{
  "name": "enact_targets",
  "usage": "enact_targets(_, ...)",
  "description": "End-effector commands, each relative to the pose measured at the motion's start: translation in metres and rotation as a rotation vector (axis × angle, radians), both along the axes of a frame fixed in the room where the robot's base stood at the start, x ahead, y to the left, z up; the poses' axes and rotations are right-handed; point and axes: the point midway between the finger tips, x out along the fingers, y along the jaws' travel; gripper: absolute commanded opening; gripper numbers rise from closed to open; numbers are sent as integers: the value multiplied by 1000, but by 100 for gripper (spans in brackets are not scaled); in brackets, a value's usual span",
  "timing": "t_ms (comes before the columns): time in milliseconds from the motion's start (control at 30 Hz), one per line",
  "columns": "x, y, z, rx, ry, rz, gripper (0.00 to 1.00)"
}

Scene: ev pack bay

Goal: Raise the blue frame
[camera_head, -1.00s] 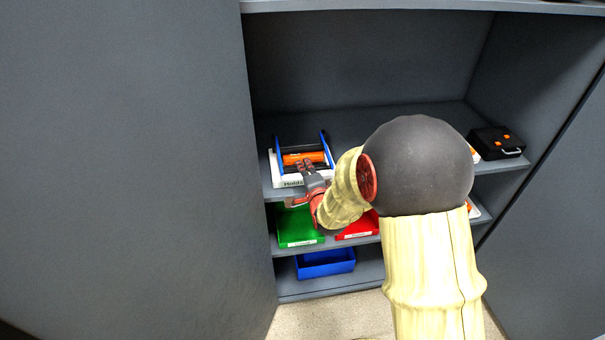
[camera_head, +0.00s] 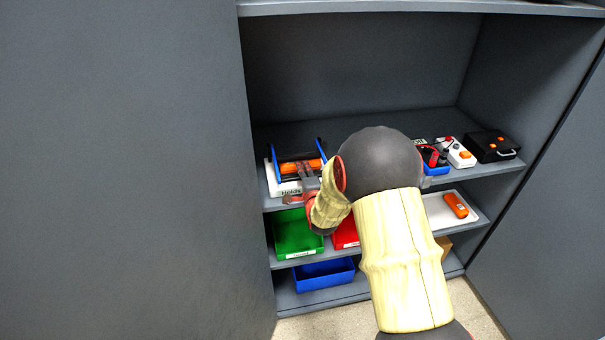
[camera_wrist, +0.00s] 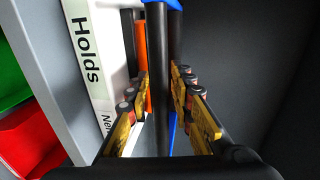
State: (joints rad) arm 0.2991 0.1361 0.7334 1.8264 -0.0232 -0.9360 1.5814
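The blue frame (camera_head: 275,162) stands on the upper shelf at the left, with two upright blue sides and an orange part (camera_head: 301,167) between them. It sits on a white base labelled "Holds" (camera_head: 284,188). My gripper (camera_head: 305,176) is at the front of the frame, partly covered by my arm. In the wrist view, the two fingers of my gripper (camera_wrist: 158,88) are apart, one on each side of a black bar (camera_wrist: 160,50). A blue piece of the frame (camera_wrist: 173,120) shows beside the bar. I cannot see clear contact with the bar.
Green (camera_head: 296,236), red (camera_head: 346,234) and blue (camera_head: 325,275) bins sit on lower shelves. At the right are a black case (camera_head: 492,147), a white box with an orange button (camera_head: 461,155) and a tray with an orange tool (camera_head: 455,205). A cabinet wall stands close left.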

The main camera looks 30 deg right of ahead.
Motion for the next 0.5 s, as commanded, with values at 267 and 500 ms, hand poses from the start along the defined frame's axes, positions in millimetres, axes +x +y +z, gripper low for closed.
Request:
enact_targets(267,1,0,0,0,0,0,22)
enact_targets(500,1,0,0,0,0,0,9)
